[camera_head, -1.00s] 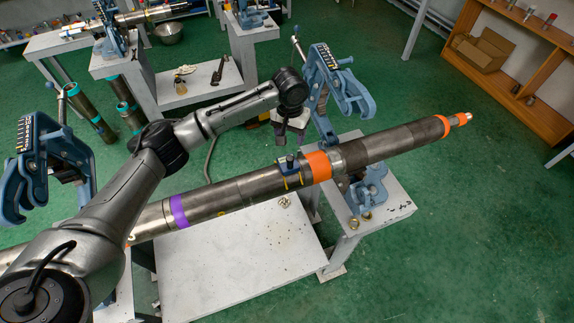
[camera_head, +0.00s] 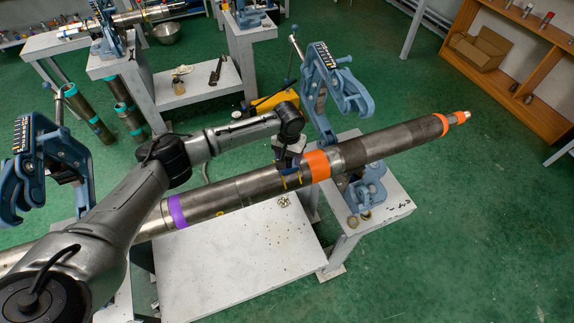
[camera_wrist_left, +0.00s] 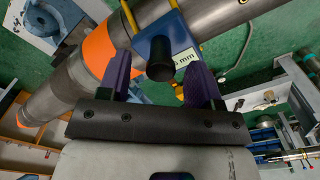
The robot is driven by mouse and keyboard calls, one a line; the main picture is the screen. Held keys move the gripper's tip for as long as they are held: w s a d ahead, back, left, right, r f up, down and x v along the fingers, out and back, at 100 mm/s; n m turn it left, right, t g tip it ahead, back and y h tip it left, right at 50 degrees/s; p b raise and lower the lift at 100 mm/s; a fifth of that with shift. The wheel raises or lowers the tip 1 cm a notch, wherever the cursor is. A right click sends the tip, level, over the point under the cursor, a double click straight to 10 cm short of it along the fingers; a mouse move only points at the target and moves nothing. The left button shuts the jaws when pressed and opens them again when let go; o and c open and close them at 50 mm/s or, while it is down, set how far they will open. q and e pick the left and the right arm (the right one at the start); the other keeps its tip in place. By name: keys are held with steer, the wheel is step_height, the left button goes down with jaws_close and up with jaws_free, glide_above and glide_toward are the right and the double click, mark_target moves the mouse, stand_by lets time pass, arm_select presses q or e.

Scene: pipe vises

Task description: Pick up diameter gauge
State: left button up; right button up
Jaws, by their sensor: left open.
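The diameter gauge (camera_head: 291,179) sits on the large steel pipe (camera_head: 240,189), just left of its orange band; my gripper mostly covers it in the head view. In the left wrist view the gauge (camera_wrist_left: 181,37) is a blue body with yellow legs, a white label ending in "mm" and a dark round knob (camera_wrist_left: 160,62). My left gripper (camera_head: 289,160) is over the gauge. In the left wrist view its two purple fingers (camera_wrist_left: 160,77) are open, one on each side of the knob. I cannot tell whether they touch it. My right gripper is not in view.
The pipe rests across blue vises, one at the left (camera_head: 45,160) and one at the right (camera_head: 332,90). A white table (camera_head: 245,255) lies below. A yellow case (camera_head: 272,103) is on the floor behind. Green floor at the right is clear.

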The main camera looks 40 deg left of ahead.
arm_select(q)
steer(key=shift+f, duration=0.45)
steer(key=shift+c, duration=0.3)
jaws_close()
steer(key=shift+r, duration=0.1)
